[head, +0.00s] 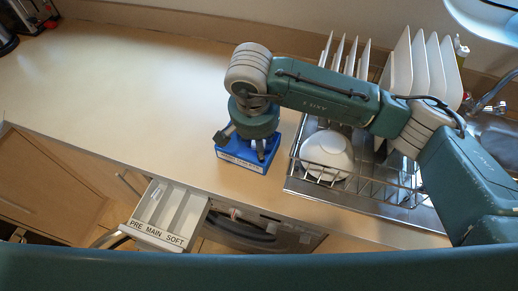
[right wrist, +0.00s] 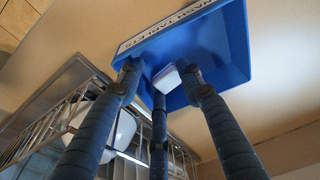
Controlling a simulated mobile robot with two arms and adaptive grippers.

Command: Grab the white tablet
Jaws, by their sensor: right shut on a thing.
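The white tablet (right wrist: 167,78) shows in the right wrist view as a small white block in the blue tray (right wrist: 218,50), whose white label strip reads in part "TABLETS". My right gripper (right wrist: 163,82) has its three dark fingers reaching into the tray and is shut on the tablet. In the head view my right gripper (head: 252,146) points down over the blue tray (head: 234,158) on the counter, and the tablet is hidden there. My left gripper is not in view.
A metal dish rack (head: 300,176) with upright white plates (head: 420,65) and a white bowl (head: 327,152) stands right of the tray. An open detergent drawer (head: 160,212) marked PRE, MAIN, SOFT juts out below the counter edge.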

